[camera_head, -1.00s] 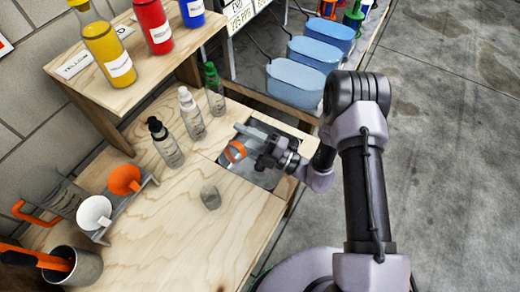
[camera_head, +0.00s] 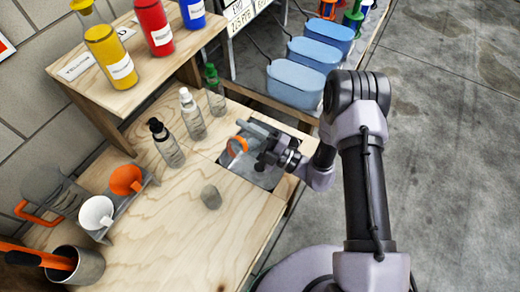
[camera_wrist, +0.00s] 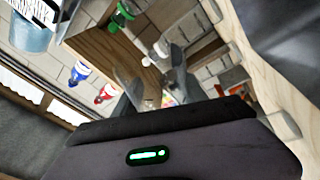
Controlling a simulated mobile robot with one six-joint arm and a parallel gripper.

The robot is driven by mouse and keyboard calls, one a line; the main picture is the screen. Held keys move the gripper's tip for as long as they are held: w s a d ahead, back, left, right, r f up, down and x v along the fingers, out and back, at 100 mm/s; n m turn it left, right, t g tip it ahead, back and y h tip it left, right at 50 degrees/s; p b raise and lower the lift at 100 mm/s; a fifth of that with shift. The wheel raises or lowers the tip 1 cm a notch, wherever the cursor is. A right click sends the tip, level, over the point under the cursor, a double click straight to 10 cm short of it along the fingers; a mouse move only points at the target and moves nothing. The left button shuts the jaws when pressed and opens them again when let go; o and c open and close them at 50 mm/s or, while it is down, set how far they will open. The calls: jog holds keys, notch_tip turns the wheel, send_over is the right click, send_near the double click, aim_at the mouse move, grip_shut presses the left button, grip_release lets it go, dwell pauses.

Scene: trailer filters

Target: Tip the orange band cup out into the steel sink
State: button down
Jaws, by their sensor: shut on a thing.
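The orange band cup (camera_head: 238,146) shows in the head view as an orange ring with a pale, see-through body, tilted over the left part of the steel sink. My gripper (camera_head: 255,148) is shut on it from the right, above the sink. The steel sink (camera_head: 266,178) is a dark grey square basin set into the wooden bench, partly hidden by my gripper. In the wrist view the grey fingers show near the middle, but I cannot make out the cup clearly. Whether anything is flowing out of the cup cannot be told.
Several bottles, including a green-capped one (camera_head: 215,90), stand left of and behind the sink. Orange (camera_head: 125,179) and white (camera_head: 96,212) funnels sit at the left. Blue tubs (camera_head: 295,84) stand beyond the bench.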

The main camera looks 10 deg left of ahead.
jog(key=shift+w+d+r+m, duration=0.1)
jog(key=shift+w+r+m, duration=0.05)
jog(key=shift+r+m, duration=0.25)
jog(key=shift+w+d+r+m+t+p, duration=0.1)
jog(key=shift+w+m+t+p, duration=0.15)
jog(key=shift+m, duration=0.3)
jog(key=shift+w+d+r+m+t+p, duration=0.1)
jog(key=shift+w+m+t+p, duration=0.1)
jog(key=shift+m+t, duration=0.25)
dwell(0.5)
dwell(0.8)
